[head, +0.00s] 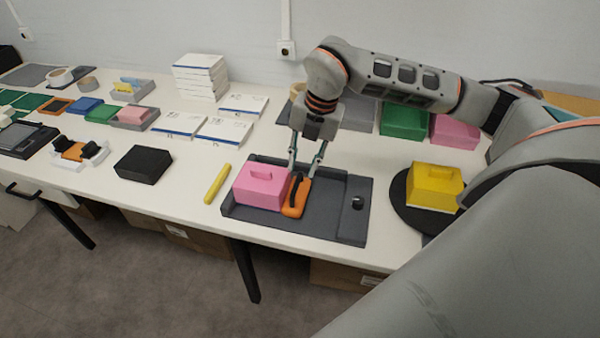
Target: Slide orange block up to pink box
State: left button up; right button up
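The two look very close or touching; I cannot tell if a thin gap remains. My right gripper (303,174) points down at the far end of the orange block. Its two fingers are apart, one toward each side of the block; whether they press on it cannot be seen. My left gripper is not in view.
The tray's right part has a black knob (357,202). A yellow box (434,187) stands on a black round plate at the right. A yellow stick (217,184) and a black box (143,164) lie left of the tray. Green (404,122) and pink boxes stand behind.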

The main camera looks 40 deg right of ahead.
notch_tip(320, 180, up, 7)
jog(key=s, duration=0.1)
jog(key=shift+d, duration=0.45)
jog(key=shift+s+f, duration=0.1)
